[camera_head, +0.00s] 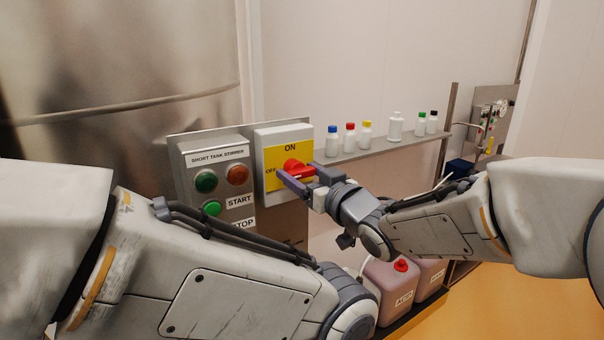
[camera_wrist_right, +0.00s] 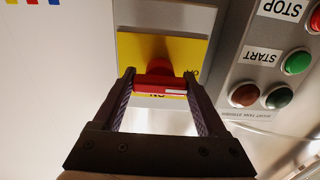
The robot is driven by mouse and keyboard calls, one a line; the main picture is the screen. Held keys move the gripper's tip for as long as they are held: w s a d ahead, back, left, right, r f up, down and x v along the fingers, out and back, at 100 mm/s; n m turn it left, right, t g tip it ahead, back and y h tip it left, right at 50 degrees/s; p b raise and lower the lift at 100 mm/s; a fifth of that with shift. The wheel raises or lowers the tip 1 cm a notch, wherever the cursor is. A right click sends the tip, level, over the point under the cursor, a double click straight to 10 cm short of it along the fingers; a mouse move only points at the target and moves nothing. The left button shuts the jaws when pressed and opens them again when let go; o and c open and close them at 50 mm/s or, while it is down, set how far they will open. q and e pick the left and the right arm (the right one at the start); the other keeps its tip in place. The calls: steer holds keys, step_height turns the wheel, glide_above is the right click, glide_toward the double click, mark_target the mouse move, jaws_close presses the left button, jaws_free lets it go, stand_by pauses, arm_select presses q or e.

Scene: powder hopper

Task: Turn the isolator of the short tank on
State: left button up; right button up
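The short tank's isolator is a grey box (camera_head: 262,142) with a yellow plate (camera_head: 275,156) and a red rotary handle (camera_head: 294,167). The handle lies crosswise, its white mark towards the OFF side; ON is printed above. My right gripper (camera_head: 306,180) is at the handle. In the right wrist view, which is upside down, its fingers (camera_wrist_right: 159,78) are spread wide, one at each end of the red handle (camera_wrist_right: 160,84); whether they touch it I cannot tell. My left arm crosses the lower left of the head view; its gripper is out of frame.
Left of the isolator is the SHORT TANK STIRRER panel (camera_head: 216,160) with green and orange buttons. A steel tank (camera_head: 120,60) stands behind. A shelf (camera_head: 375,152) with several bottles is to the right. Pink canisters (camera_head: 388,290) sit below my right arm.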

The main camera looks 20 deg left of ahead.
steer(key=shift+m, duration=0.4)
steer(key=m, duration=0.3)
steer(key=shift+m, duration=0.3)
steer(key=m+p, duration=0.1)
steer(key=m, duration=0.3)
steer(key=shift+m, duration=0.3)
steer(key=m+p, duration=0.1)
steer(key=m, duration=0.3)
steer(key=shift+m, duration=0.3)
steer(key=m+p, duration=0.1)
steer(key=m, duration=0.3)
steer(key=shift+m, duration=0.3)
steer(key=o, duration=1.3)
steer(key=shift+d, duration=0.1)
